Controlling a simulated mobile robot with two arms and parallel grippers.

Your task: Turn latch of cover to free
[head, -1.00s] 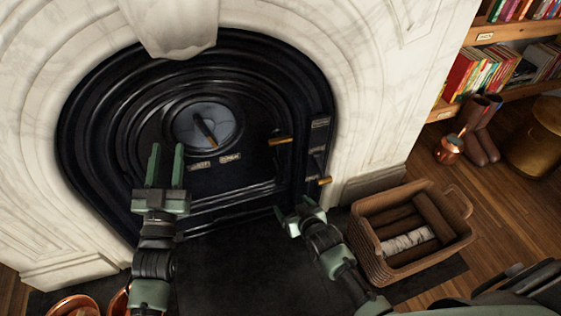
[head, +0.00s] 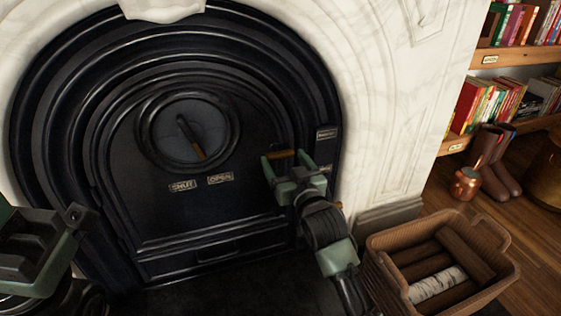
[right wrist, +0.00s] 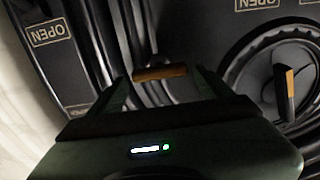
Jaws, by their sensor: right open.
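The black fireplace cover (head: 215,222) stands closed in the marble surround. At its right edge, the latch (head: 282,154) has a wooden grip lying about level; it also shows in the right wrist view (right wrist: 160,72). My right gripper (head: 283,160) is open at the latch, with the wooden grip between its fingertips; I cannot tell whether they touch it.
A round dial (head: 165,130) with a wood-tipped lever (head: 190,137) is on the cover, above SHUT (head: 183,185) and OPEN (head: 220,178) plates. A log basket (head: 385,285) stands at lower right, close to my right arm. A copper pot (head: 465,184) stands beyond it.

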